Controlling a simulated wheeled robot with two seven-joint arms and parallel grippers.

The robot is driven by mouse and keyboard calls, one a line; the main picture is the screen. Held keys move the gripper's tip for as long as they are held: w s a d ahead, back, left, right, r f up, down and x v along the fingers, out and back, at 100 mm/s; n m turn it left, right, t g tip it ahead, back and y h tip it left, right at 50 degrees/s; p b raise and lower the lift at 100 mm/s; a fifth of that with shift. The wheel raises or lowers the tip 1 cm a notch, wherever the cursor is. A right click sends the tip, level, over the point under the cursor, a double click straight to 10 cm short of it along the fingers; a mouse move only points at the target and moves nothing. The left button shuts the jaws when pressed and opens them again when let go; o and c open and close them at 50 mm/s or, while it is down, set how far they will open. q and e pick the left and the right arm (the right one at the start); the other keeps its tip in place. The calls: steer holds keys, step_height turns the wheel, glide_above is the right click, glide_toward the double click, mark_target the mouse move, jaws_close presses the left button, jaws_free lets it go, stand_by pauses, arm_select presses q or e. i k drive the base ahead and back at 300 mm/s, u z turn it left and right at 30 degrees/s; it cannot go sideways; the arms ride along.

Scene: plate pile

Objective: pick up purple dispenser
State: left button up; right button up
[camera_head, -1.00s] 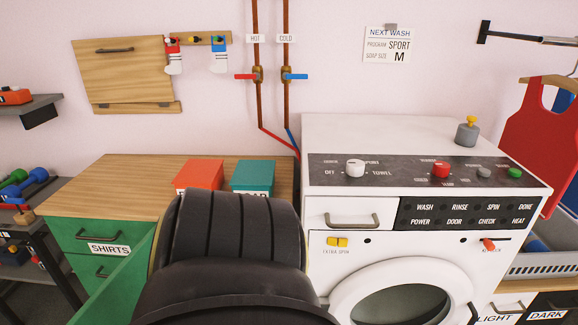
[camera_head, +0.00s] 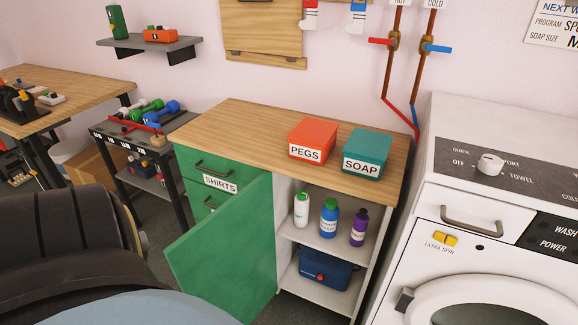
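The purple dispenser (camera_head: 359,227) is a small dark purple bottle with a dark cap and a label. It stands upright on the upper inner shelf of the cabinet (camera_head: 286,200), at the right end of a row. A blue bottle with a green cap (camera_head: 329,218) stands left of it, and a white bottle with a green cap (camera_head: 301,209) stands further left. The cabinet's green door (camera_head: 222,255) is swung open to the left. Neither of my grippers shows; a large dark part of my own body fills the lower left.
A red PEGS box (camera_head: 312,140) and a teal SOAP box (camera_head: 367,153) sit on the wooden cabinet top (camera_head: 240,125). The white washing machine (camera_head: 450,200) stands close on the right. A blue case (camera_head: 325,268) lies on the lower shelf. The open door borders the cabinet's left side.

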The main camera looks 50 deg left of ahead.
mark_target(360, 224)
steer(key=u, duration=1.3)
steer(key=i, duration=0.15)
steer(key=u, duration=0.05)
